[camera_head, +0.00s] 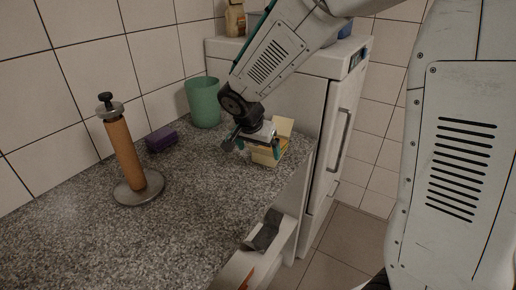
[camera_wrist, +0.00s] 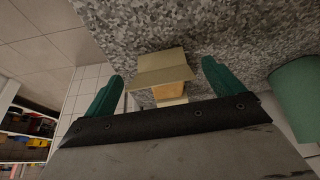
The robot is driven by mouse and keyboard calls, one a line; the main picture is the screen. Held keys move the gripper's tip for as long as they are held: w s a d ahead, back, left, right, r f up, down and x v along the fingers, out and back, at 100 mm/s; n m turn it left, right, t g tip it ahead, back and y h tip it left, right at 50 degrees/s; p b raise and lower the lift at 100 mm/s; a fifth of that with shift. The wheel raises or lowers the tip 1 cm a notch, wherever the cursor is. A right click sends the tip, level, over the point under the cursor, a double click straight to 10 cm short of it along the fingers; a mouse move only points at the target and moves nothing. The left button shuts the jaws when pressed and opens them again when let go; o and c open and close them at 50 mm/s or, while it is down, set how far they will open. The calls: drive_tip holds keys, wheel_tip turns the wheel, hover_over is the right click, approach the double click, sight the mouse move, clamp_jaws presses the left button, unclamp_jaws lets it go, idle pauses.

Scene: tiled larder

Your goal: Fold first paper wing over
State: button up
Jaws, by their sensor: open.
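The cream paper (camera_head: 284,127) is around a yellow-orange block (camera_head: 267,158) near the right edge of the speckled counter. One pale wing stands up at the back right, partly behind my gripper. My gripper (camera_head: 258,146) is open just above and beside the block, with its green fingers apart. In the wrist view the paper (camera_wrist: 163,61) and the orange face of the block (camera_wrist: 169,90) show between the two fingertips (camera_wrist: 165,80). I cannot tell whether a finger touches the paper. The rest of the wrapping is hidden by the gripper body.
A green cup (camera_head: 203,102) stands behind and left of the gripper. A purple block (camera_head: 161,139) and a wooden roll holder (camera_head: 126,155) stand further left. A white appliance (camera_head: 333,110) is at the back right. An open drawer (camera_head: 288,236) juts from the counter front. The front counter is clear.

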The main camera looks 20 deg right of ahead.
sight(262, 153)
drive_tip(key=shift+f, duration=0.1)
drive_tip(key=c, duration=1)
drive_tip(key=shift+d, duration=0.1)
drive_tip(key=shift+w, duration=0.1)
drive_tip(key=g+y, duration=0.1)
drive_tip(key=w+d+g+y, duration=0.1)
drive_tip(key=shift+w+d+r+g+y, duration=0.1)
drive_tip(key=shift+d+r+g+y, duration=0.1)
drive_tip(key=shift+r+g+y, duration=0.15)
drive_tip(key=g+y, duration=0.1)
drive_tip(key=w+d+g+y, duration=0.1)
drive_tip(key=shift+w+d+r+y, duration=0.1)
drive_tip(key=shift+r+y, duration=0.05)
drive_tip(key=shift+y, duration=0.2)
drive_tip(key=g+y, duration=0.1)
drive_tip(key=w+d+g+y, duration=0.1)
drive_tip(key=g, duration=0.1)
drive_tip(key=shift+d+f+y, duration=0.15)
drive_tip(key=shift+f+y, duration=0.05)
drive_tip(key=shift+y, duration=0.1)
drive_tip(key=shift+w+d+f+g+y, duration=0.25)
drive_tip(key=shift+w+d+g+y, duration=0.1)
drive_tip(key=shift+g+y, duration=0.45)
drive_tip(key=shift+w+d+f+g+y, duration=0.3)
drive_tip(key=shift+g+y, duration=0.35)
drive_tip(key=shift+y, duration=0.25)
